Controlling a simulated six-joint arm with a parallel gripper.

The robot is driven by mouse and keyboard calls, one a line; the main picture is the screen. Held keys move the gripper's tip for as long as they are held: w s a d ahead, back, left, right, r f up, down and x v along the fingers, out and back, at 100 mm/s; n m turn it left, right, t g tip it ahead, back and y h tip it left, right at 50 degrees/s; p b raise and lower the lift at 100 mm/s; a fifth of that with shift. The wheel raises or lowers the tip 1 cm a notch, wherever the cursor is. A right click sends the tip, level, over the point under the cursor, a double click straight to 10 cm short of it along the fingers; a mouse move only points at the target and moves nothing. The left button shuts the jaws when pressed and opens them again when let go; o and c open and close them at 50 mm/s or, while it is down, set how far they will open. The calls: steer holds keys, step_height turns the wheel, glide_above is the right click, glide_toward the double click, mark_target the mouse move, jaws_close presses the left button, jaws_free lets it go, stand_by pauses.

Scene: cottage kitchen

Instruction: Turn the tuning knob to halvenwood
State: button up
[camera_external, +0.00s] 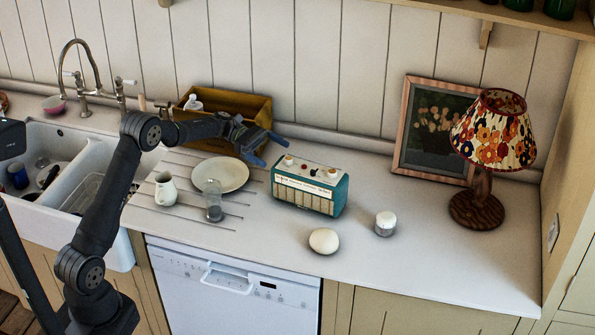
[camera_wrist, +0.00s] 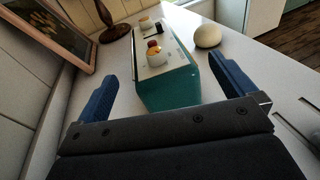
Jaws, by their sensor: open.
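A teal radio (camera_external: 335,199) with a cream top and a pale front dial panel stands on the counter. The dial lettering is too small to read. A cream knob (camera_external: 289,160) sits at the left end of its top, with small red and dark controls further along and another pale knob (camera_external: 332,173) at the right end. I cannot tell which knob is for tuning. My gripper (camera_external: 268,150) is open and empty, at the radio's left end and apart from the knobs. In the wrist view the radio (camera_wrist: 165,90) lies ahead between the blue fingers (camera_wrist: 163,76), its near knob (camera_wrist: 156,58) facing me.
A white plate (camera_external: 221,174), a jug (camera_external: 166,190) and a glass (camera_external: 214,207) stand left of the radio. A wooden crate (camera_external: 250,104) is behind my gripper. A round cream object (camera_external: 323,241) and a lidded jar (camera_external: 385,224) are in front. A lamp (camera_external: 492,135) and picture frame (camera_external: 402,160) stand right.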

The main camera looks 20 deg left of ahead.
steer(key=shift+w+a+n+h, duration=0.3)
steer(key=shift+w+a, duration=0.05)
steer(key=shift+a, duration=0.3)
steer(key=shift+c, duration=0.4)
